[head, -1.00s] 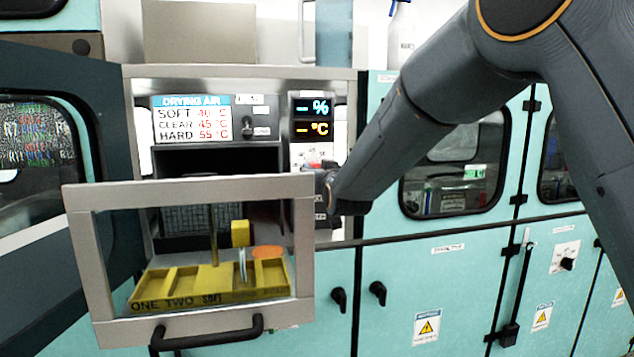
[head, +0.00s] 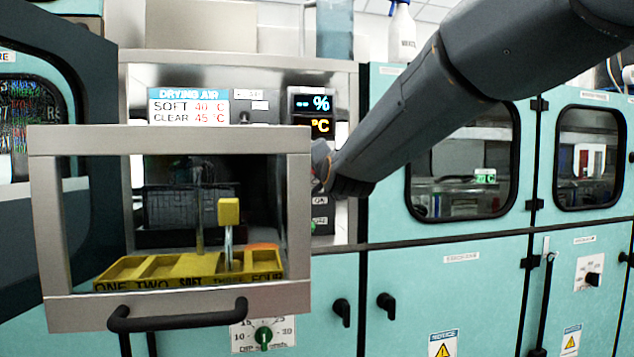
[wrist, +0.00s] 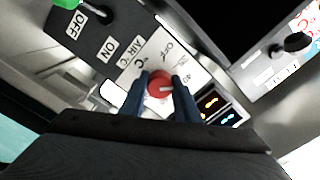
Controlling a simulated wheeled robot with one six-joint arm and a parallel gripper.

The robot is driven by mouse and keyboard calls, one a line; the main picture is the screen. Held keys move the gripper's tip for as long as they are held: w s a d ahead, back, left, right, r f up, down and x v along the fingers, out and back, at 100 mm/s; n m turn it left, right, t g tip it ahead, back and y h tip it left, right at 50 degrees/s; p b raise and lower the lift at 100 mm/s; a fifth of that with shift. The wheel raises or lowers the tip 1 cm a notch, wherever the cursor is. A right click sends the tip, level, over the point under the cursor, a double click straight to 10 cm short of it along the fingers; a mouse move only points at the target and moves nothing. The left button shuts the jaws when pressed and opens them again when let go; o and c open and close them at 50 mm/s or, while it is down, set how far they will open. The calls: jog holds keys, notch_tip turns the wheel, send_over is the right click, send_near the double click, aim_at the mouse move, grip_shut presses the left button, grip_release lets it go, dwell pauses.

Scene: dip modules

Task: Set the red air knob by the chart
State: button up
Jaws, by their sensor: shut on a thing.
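The red air knob (wrist: 160,84) sits on a white panel marked "AIR °C", with "OFF" and "40" legible. My gripper (wrist: 161,92) is shut on it, with a dark blue finger on each side. A pale mark on the knob's face points right in the wrist view. The drying air chart (head: 188,106) shows SOFT 40 °C and CLEAR 45 °C; its lower part is hidden behind the door frame. In the head view, my arm reaches to the panel right of the door, and the gripper and red knob are hidden.
The display (head: 311,115) is above the knob panel. In the wrist view, a switch (wrist: 95,10) and a black knob (wrist: 296,43) are nearby.

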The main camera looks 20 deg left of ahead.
jog(key=shift+f+m+b, duration=0.1)
jog(key=shift+m+b, duration=0.5)
jog(key=shift+b, duration=0.1)
jog(key=shift+m, duration=0.3)
jog(key=o, duration=1.1)
jog(key=shift+c, duration=0.2)
jog(key=b+v, duration=0.1)
jog(key=v, duration=0.6)
jog(key=shift+s+d+b, duration=0.2)
jog(key=shift+s+b, duration=0.1)
jog(key=shift+s, duration=0.05)
